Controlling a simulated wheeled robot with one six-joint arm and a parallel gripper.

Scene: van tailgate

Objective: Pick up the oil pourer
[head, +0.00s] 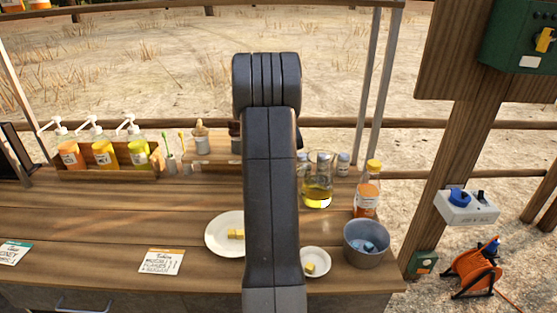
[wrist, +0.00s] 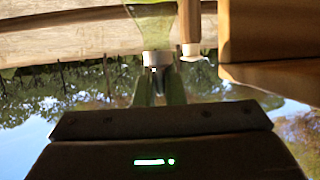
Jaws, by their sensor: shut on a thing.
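In the wrist view, which is upside down, a bottle with yellow-green contents (wrist: 153,22) and a pale collar at its neck, apparently the oil pourer, stands between my fingers. My gripper (wrist: 158,92) is shut on it near its top. The bottle's base is outside the wrist view. In the head view my dark arm rises through the middle and hides my gripper and what it holds. A glass vessel with yellow liquid (head: 317,194) stands on the counter just right of my arm; I cannot tell whether it is the same thing.
On the wooden counter (head: 110,215) are a white plate (head: 221,243) and a small dish (head: 323,266), both with yellow pieces. To the right are a capped bottle (head: 367,192) and a metal pot (head: 366,254). Pump bottles (head: 104,153) stand at the back left. The left middle is clear.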

